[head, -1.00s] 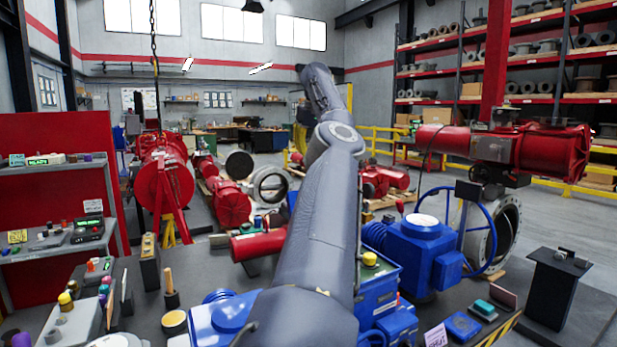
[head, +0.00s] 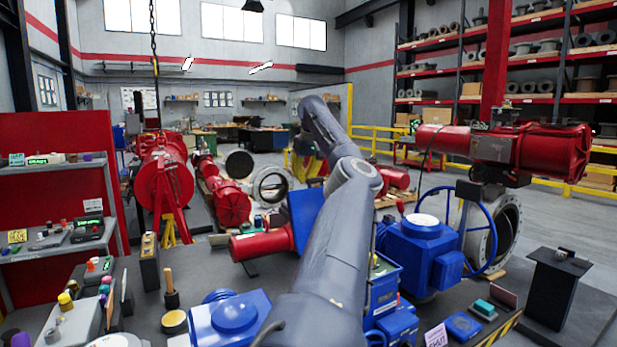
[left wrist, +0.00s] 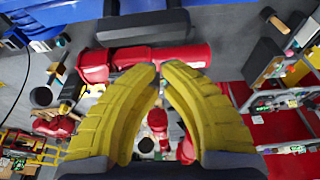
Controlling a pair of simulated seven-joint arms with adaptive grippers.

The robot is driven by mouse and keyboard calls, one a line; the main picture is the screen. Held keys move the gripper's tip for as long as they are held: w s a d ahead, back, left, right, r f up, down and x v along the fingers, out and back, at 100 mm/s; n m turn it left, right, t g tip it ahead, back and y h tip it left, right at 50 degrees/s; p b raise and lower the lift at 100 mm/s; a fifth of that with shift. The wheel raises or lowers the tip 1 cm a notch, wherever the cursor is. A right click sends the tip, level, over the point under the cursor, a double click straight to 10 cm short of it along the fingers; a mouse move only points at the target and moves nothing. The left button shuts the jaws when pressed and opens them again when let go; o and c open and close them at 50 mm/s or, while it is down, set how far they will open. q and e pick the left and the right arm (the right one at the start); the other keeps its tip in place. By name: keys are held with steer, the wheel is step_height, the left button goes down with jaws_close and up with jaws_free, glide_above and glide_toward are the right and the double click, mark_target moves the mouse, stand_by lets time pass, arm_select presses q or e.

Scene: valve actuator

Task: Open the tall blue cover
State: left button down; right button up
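A flat blue panel (head: 304,213), which looks like the tall blue cover, stands tilted behind my left arm in the head view. The arm hides its right side and lower edge, so I cannot tell how it joins the blue actuator housing (head: 384,287). Blue parts (left wrist: 75,22) show at that view's top edge. My right gripper is not in view.
A blue gearbox (head: 425,250) with a handwheel (head: 484,236) stands right of the arm. A blue motor part (head: 232,318), a mallet (head: 171,289) and a grey shelf (head: 60,245) are at the left.

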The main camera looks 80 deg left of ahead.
arm_select(q)
steer(key=shift+w+d+r, duration=0.25)
steer(key=shift+d+r, duration=0.1)
steer(key=shift+d, duration=0.4)
steer(key=shift+w+d+r, duration=0.25)
steer(key=shift+d+r, duration=0.05)
steer(key=shift+d, duration=0.4)
